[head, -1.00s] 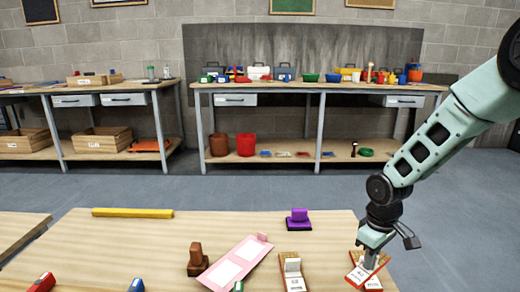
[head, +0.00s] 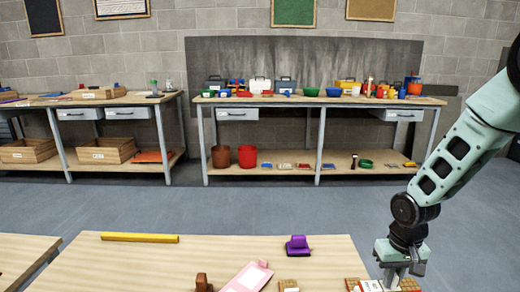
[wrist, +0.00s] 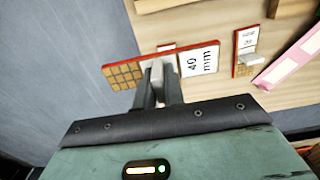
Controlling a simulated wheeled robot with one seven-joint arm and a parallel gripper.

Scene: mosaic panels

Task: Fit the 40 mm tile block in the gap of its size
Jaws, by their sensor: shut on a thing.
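My gripper (wrist: 157,88) is shut on the pale upright grip of the 40 mm tile block (wrist: 198,62) in the wrist view. This block is a red-edged strip with brown square tiles on its left part and a white "40 mm" label on its right. In the head view my gripper (head: 394,279) and the block (head: 370,285) are at the lower right, cut by the bottom edge. I cannot tell how far the block is above the table. A pink panel (head: 247,278) with white areas lies to the left. No gap of matching size shows clearly.
A second labelled tile block (wrist: 245,48) lies between the held one and the pink panel. A purple stamp-like thing (head: 297,247), a brown one (head: 203,283) and a yellow bar (head: 140,237) are on the wooden table (head: 210,255). The table's edge is close to my gripper.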

